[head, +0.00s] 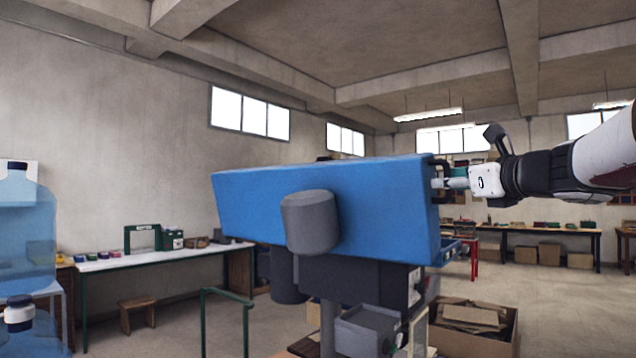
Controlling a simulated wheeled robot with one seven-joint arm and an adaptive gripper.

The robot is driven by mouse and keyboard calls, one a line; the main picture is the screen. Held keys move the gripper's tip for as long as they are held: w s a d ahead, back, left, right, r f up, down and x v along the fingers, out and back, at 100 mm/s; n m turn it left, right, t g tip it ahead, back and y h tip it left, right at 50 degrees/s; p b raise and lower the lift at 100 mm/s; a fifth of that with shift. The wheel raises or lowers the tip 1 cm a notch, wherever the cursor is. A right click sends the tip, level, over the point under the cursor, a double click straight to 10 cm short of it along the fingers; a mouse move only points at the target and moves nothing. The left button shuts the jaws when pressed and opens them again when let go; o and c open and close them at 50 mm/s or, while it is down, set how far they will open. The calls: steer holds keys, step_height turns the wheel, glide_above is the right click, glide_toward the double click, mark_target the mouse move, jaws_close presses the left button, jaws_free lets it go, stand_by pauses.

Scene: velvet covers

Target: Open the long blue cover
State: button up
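The long blue cover (385,205) fills the middle of the head view, above a dark machine body (350,282). A grey cylinder (310,222) stands in front of its near face. A black handle (437,168) shows at the cover's right end. My gripper (447,183) comes in from the right, with its fingertips at this handle. Whether the fingers are closed around it, or only beside it, is too small to tell. Whether the cover is raised off the body cannot be made out clearly.
A large blue water bottle (28,235) stands at the far left. A green rail (227,294) stands at the front left. A white-topped bench (150,257) runs along the left wall. An open cardboard box (478,325) is on the floor at the lower right.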

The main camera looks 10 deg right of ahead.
jaws_close()
steer(key=d+p, duration=0.1)
steer(key=p, duration=0.1)
steer(key=w+d+r+m+g+p, duration=0.1)
steer(key=p, duration=0.2)
steer(key=w+p, duration=0.1)
steer(key=p, duration=0.2)
steer(key=shift+d+r+m, duration=0.35)
steer(key=shift+d+m, duration=0.05)
steer(key=shift+w, duration=0.1)
